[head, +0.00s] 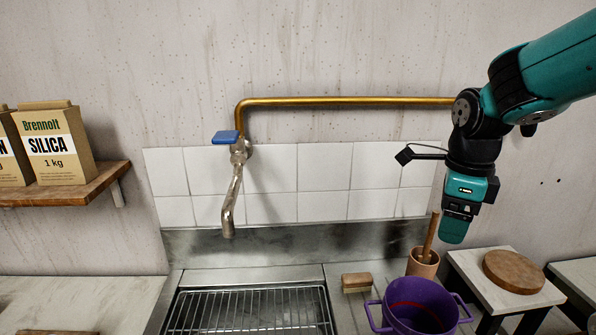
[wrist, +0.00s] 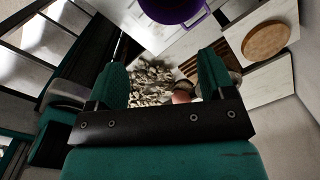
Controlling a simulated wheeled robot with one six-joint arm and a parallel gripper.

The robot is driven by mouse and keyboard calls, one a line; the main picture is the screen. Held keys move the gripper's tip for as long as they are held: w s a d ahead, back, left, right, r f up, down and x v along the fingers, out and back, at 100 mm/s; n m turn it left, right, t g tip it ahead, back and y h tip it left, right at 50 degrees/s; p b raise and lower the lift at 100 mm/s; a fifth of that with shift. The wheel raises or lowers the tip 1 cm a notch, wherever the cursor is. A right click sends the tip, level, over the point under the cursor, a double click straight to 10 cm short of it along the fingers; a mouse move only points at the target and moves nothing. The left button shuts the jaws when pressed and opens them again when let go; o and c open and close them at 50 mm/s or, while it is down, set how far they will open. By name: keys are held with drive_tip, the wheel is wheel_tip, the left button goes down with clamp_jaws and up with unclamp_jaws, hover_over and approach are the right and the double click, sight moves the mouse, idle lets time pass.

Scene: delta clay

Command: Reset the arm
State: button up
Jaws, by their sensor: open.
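My gripper (head: 456,226) hangs from my teal and black arm at the right of the head view, pointing down. In the wrist view its two teal fingers (wrist: 163,80) stand apart with a clear gap between them, and nothing is held. In the head view it is above and to the right of a purple two-handled pot (head: 420,306). The pot also shows at the top of the wrist view (wrist: 172,8).
A clay-coloured cup (head: 423,263) with a wooden handle in it stands below my gripper. A small white table (head: 480,275) bears a round wooden board (head: 513,271). A sink rack (head: 250,310), a tap (head: 230,205) and a shelf (head: 75,190) with Silica boxes (head: 60,150) lie left.

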drive_tip(key=s+a+n+y+b, duration=0.1)
drive_tip(key=s+a+n, duration=0.6)
drive_tip(key=n, duration=0.9)
drive_tip(key=s+a+f+n+y+b, duration=0.1)
drive_tip(key=s+a+n+y+b, duration=0.1)
drive_tip(key=s+a+n, duration=0.5)
drive_tip(key=s+n+y, duration=0.1)
drive_tip(key=s+n, duration=0.4)
drive_tip(key=n, duration=0.4)
drive_tip(key=shift+a+f, duration=0.3)
drive_tip(key=shift+a, duration=0.1)
